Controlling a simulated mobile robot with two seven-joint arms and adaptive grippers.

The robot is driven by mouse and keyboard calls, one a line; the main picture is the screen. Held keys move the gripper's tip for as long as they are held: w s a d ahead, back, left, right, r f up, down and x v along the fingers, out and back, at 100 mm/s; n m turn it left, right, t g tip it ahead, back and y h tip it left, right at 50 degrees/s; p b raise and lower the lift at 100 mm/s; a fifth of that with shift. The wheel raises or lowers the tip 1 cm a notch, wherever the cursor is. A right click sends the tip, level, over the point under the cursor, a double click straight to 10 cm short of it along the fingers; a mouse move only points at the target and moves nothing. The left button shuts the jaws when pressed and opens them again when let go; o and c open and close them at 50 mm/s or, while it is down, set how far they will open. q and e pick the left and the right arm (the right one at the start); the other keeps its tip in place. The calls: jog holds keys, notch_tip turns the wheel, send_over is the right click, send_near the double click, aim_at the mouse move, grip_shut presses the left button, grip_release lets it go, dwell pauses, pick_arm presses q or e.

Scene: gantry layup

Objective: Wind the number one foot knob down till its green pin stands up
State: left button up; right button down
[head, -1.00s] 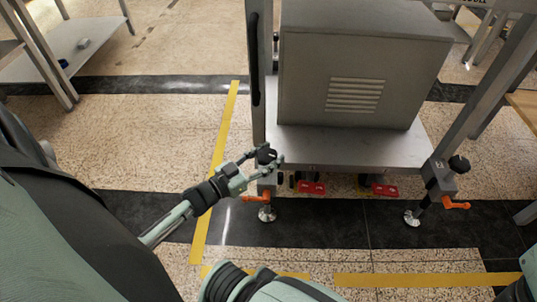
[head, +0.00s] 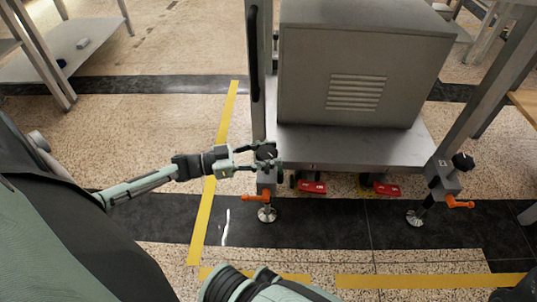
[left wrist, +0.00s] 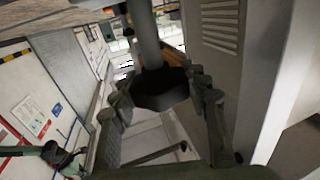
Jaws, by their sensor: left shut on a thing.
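A black foot knob (head: 265,151) tops the left front foot of the grey metal frame. My left gripper (head: 268,155) reaches it from the left, its fingers shut around the knob. The left wrist view shows the dark, many-sided knob (left wrist: 160,91) between the two fingers, with a grey shaft (left wrist: 145,38) running up from it. Below the knob are an orange lever (head: 255,197) and a round foot pad (head: 267,214) over the dark floor strip. I cannot make out a green pin or a foot number. My right gripper is out of view.
A second foot with a black knob (head: 463,161) and orange lever (head: 460,204) stands at the right. Red caster pedals (head: 312,187) sit under the frame's shelf (head: 345,146). The floor left of the foot is clear, with a yellow line (head: 210,195).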

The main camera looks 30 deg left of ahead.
pick_arm(q)
jog(key=o, duration=1.2)
jog(key=v, duration=1.2)
jog(key=shift+a, duration=0.1)
jog(key=shift+w, duration=0.1)
